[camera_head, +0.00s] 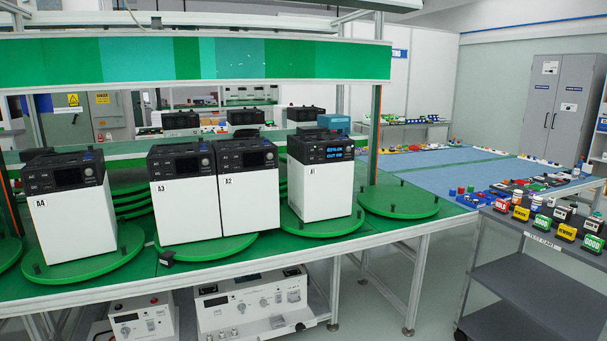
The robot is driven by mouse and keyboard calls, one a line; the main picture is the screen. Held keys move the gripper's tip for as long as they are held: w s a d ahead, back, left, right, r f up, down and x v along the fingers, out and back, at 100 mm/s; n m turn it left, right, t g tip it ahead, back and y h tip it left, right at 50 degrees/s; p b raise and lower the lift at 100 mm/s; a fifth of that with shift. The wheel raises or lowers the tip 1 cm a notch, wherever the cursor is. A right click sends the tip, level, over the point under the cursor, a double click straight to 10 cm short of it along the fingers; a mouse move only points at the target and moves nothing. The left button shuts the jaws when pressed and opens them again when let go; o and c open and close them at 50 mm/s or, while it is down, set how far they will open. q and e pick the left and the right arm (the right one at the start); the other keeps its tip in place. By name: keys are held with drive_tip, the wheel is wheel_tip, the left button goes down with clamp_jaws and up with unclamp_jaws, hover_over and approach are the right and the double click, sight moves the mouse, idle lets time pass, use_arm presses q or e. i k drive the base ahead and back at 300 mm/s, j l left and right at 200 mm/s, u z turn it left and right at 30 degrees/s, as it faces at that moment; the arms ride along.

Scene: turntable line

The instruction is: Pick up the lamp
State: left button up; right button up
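No object stands out clearly as a lamp in the head view. The small coloured blocks on the test cart (510,282) at the right include red (501,205), yellow (521,213) and green (542,222) ones, some with words such as HOLD and GOOD. They are too small to tell whether one is a lamp. White boxes with black tops stand upright on green turntables: A4 (75,225), A3 (190,212), A2 (248,200) and A1 (325,192). A1's display is lit blue. Neither of my grippers is in view.
The green workbench (205,278) has an aluminium front edge, and an empty turntable (399,203) at its right end. White instruments (252,308) sit on a shelf below. A blue-topped table (425,168) with small parts stands behind. Floor between bench and cart is clear.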

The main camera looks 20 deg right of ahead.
sight(536, 206)
drive_tip(key=z, duration=1.95)
drive_tip(key=i+u, duration=0.25)
drive_tip(key=u, duration=0.15)
drive_tip(key=i+l+u, duration=0.2)
drive_tip(key=u, duration=0.2)
drive_tip(key=i+l, duration=0.05)
